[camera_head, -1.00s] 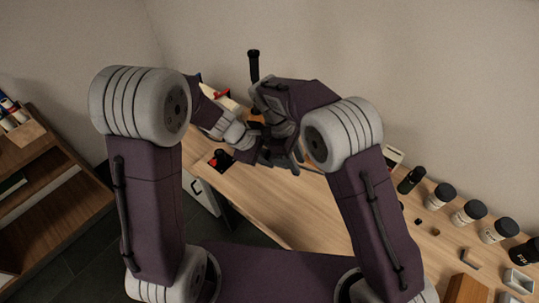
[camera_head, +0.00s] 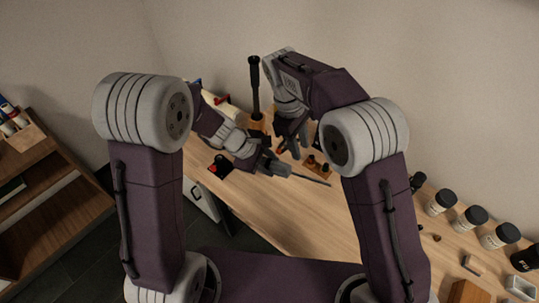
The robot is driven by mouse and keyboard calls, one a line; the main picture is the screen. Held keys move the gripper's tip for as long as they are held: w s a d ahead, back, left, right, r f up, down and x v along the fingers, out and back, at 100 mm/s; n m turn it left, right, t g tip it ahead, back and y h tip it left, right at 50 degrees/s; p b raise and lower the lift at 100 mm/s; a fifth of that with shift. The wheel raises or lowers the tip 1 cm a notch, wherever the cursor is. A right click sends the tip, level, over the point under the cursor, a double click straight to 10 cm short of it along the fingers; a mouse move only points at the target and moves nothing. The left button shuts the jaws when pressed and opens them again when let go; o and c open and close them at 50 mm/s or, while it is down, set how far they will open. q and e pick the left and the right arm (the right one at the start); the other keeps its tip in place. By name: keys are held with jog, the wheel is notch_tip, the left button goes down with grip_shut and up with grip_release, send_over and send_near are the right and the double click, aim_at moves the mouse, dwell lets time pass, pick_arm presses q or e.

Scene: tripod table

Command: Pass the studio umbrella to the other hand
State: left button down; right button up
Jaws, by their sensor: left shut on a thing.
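My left gripper (camera_head: 279,168) is shut on a thin dark rod (camera_head: 312,178), which I take to be the studio umbrella. The rod sticks out to the right and slightly down in the picture, above the table. Its other end is hidden by the gripper. My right gripper (camera_head: 290,147) is above and to the right of the left one, apart from the rod. Its dark fingers point down and look spread and empty.
A tall black upright thing (camera_head: 255,88) stands behind the grippers. A small wooden block with dark pegs (camera_head: 317,167) is near the rod. Several lidded cups (camera_head: 470,218) line the right of the wooden table (camera_head: 285,215), whose front middle is clear.

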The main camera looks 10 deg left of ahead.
pick_arm(q)
jog(key=shift+w+r, duration=0.25)
jog(key=shift+s+r, duration=0.1)
pick_arm(e)
jog(key=s+d+f+m+t+y, duration=0.1)
jog(key=s+d+f+m, duration=0.3)
jog(key=s+d+m, duration=0.2)
jog(key=s+d+f+m+y, duration=0.2)
jog(key=s+d+f+m, duration=0.2)
jog(key=s+d+m, duration=0.3)
jog(key=shift+s+d+t, duration=0.4)
jog(key=shift+s+d, duration=0.85)
